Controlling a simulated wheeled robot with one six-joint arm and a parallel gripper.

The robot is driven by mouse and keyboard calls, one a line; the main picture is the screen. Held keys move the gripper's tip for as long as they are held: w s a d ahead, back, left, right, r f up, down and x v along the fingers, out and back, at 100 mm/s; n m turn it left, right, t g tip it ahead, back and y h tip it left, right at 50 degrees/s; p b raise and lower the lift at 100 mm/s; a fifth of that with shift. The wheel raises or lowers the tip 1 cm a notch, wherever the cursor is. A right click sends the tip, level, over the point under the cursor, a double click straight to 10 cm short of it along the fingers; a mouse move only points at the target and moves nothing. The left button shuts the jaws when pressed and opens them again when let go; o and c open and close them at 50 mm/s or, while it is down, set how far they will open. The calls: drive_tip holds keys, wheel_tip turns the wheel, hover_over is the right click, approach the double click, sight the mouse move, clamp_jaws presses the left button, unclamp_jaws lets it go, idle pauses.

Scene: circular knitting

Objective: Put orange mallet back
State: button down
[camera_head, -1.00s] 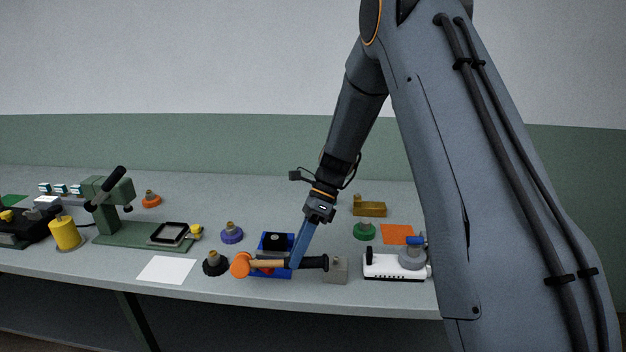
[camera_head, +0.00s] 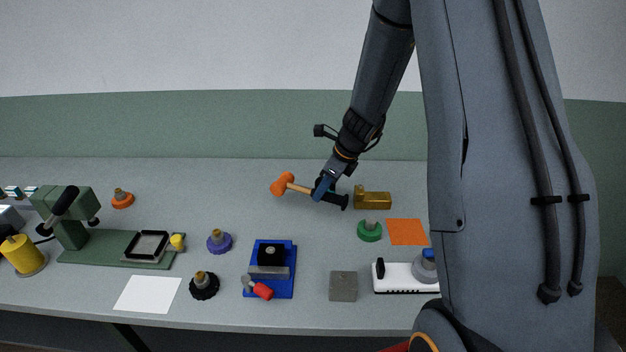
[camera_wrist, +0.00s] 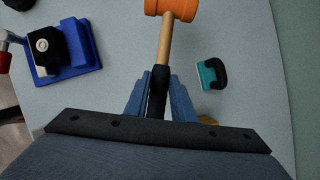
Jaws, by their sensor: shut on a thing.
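The orange mallet (camera_head: 282,184) has an orange head, a wooden shaft and a black grip. My gripper (camera_head: 322,188) is shut on the black grip, and the head points left in the head view. The mallet appears over the back part of the table; its exact height is unclear. In the wrist view, the mallet's orange head (camera_wrist: 170,8) is cut by the top edge. Its black grip (camera_wrist: 158,90) lies between the blue fingers of my gripper (camera_wrist: 162,90). A flat orange square (camera_head: 407,231) lies on the table to the right, apart from the mallet.
A brass block (camera_head: 373,198) is just right of the mallet's grip. A green knobbed piece (camera_head: 370,231), blue fixture (camera_head: 282,284), grey block (camera_head: 343,286) and white device (camera_head: 400,278) stand nearer the front. The wrist view shows a teal-and-black item (camera_wrist: 211,73).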

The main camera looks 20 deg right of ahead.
drive_tip(key=shift+d, duration=0.1)
drive_tip(key=shift+a+r, duration=0.1)
drive_tip(key=shift+a, duration=0.3)
drive_tip(key=shift+r, duration=0.1)
drive_tip(key=shift+f+b, duration=2.85)
drive_tip(key=shift+f, duration=0.8)
drive_tip(key=c, duration=1.4)
unclamp_jaws()
drive_tip(key=shift+b+v, duration=0.4)
drive_tip(key=shift+v, duration=3.55)
drive_tip(key=shift+s, duration=0.15)
